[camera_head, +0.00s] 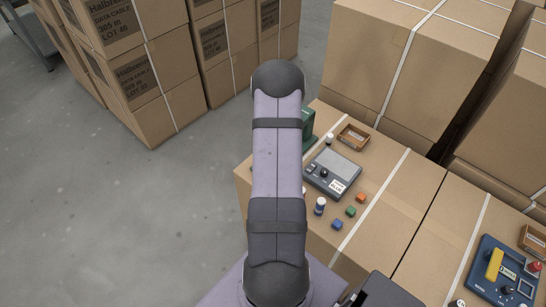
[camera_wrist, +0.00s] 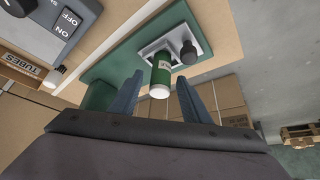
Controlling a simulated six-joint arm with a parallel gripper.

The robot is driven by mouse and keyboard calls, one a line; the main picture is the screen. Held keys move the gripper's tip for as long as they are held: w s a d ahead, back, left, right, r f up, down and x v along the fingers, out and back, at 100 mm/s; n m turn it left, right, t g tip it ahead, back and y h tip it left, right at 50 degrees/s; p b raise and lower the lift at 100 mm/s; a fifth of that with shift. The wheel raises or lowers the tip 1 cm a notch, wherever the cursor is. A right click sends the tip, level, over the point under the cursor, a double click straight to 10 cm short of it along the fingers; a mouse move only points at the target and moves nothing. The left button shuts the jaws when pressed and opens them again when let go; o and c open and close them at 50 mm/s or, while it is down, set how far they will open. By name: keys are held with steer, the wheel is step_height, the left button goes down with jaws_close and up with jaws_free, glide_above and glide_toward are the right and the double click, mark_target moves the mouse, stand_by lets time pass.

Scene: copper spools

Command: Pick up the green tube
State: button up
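The green tube (camera_wrist: 163,72) shows in the wrist view, with a white end towards the camera. It is at a light grey plate (camera_wrist: 149,52) on a green stand (camera_wrist: 105,62), beside a black knob (camera_wrist: 189,52). My gripper (camera_wrist: 160,86) is open, with one dark finger on each side of the tube and visible gaps between. I cannot tell how far the fingertips reach along the tube. In the head view my arm hides the gripper and the tube; only part of the green stand (camera_head: 307,124) shows.
A grey device (camera_head: 333,172) with a switch, a wooden box (camera_head: 353,137), a white-capped vial (camera_head: 320,206) and small coloured blocks (camera_head: 350,211) sit on the cardboard top to the right. A blue device (camera_head: 502,275) is farther right. Tall carton stacks (camera_head: 405,55) stand behind.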

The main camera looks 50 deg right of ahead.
jaws_close()
steer(key=shift+r, duration=0.1)
steer(key=shift+r, duration=0.6)
step_height(320, 180, up, 9)
steer(key=p, duration=0.4)
steer(key=shift+f, duration=0.2)
